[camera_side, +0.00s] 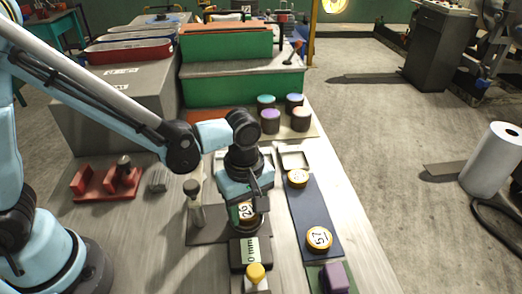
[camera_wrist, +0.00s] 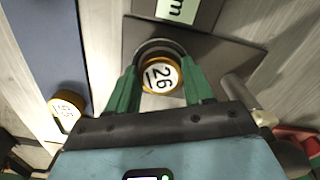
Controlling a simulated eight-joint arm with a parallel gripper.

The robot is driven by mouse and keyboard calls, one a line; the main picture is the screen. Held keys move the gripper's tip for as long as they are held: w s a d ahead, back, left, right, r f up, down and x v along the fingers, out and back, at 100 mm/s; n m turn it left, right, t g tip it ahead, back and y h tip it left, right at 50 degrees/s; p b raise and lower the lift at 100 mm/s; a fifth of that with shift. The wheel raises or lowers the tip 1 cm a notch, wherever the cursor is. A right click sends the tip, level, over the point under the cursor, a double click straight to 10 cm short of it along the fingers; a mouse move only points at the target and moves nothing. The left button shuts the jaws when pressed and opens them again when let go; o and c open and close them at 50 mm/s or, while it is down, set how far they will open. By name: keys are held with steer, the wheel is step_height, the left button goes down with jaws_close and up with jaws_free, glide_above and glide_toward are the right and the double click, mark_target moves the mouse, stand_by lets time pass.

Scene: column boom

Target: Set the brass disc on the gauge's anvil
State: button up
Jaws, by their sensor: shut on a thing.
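The brass disc (camera_side: 246,211) has a white face marked 26. It also shows in the wrist view (camera_wrist: 161,76) between two green fingers. My gripper (camera_wrist: 160,82) is shut on it, fingers at opposite sides of its rim. In the side view my gripper (camera_side: 246,205) points down over the gauge's dark base plate (camera_side: 208,237). In the wrist view the plate (camera_wrist: 222,52) lies beyond the disc, and a dark round anvil (camera_wrist: 155,44) shows partly behind it. The gauge's display (camera_side: 250,252) reads 0 mm. I cannot tell whether disc and anvil touch.
A metal post (camera_side: 196,207) stands on the left of the plate. A dark blue mat (camera_side: 314,207) at right holds a disc marked 57 (camera_side: 318,239) and another disc (camera_side: 297,178). A yellow knob (camera_side: 256,272) stands in front. Several coloured-top jars (camera_side: 270,121) stand behind.

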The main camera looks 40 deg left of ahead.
mark_target(247, 212)
steer(key=shift+f, duration=0.15)
steer(key=o, duration=1.3)
step_height(247, 212, up, 12)
steer(key=s+a+m+t, duration=0.2)
steer(key=a+m+t, duration=0.5)
steer(key=a+m, duration=0.6)
steer(key=shift+s+a+r+m, duration=0.3)
steer(key=shift+s+a, duration=0.05)
steer(key=shift+a, duration=1.15)
